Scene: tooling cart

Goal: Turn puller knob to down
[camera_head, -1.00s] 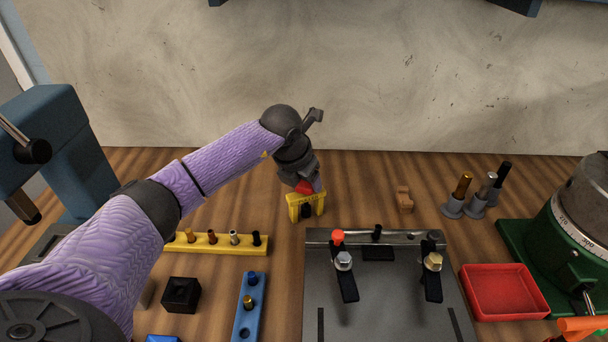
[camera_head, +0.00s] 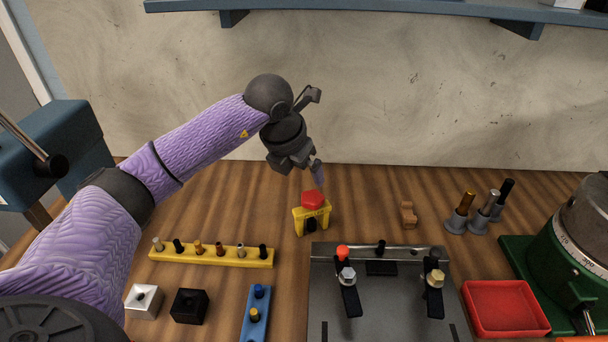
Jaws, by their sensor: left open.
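A small yellow puller (camera_head: 300,222) stands on the wooden bench behind the grey plate. It has a red knob (camera_head: 313,200) on top and a dark round part in its front. My left gripper (camera_head: 306,167) is just above and behind the red knob, apart from it, open and empty. Its fingers are small and partly hidden by its own body. I cannot tell from here which way the knob is turned. My right gripper is not in view.
A grey plate (camera_head: 385,300) with clamps lies in front of the puller. A yellow rack (camera_head: 215,256) of pegs is to the left, a brown block (camera_head: 408,214) to the right. A red tray (camera_head: 505,308) and green-based machine (camera_head: 520,255) stand at right.

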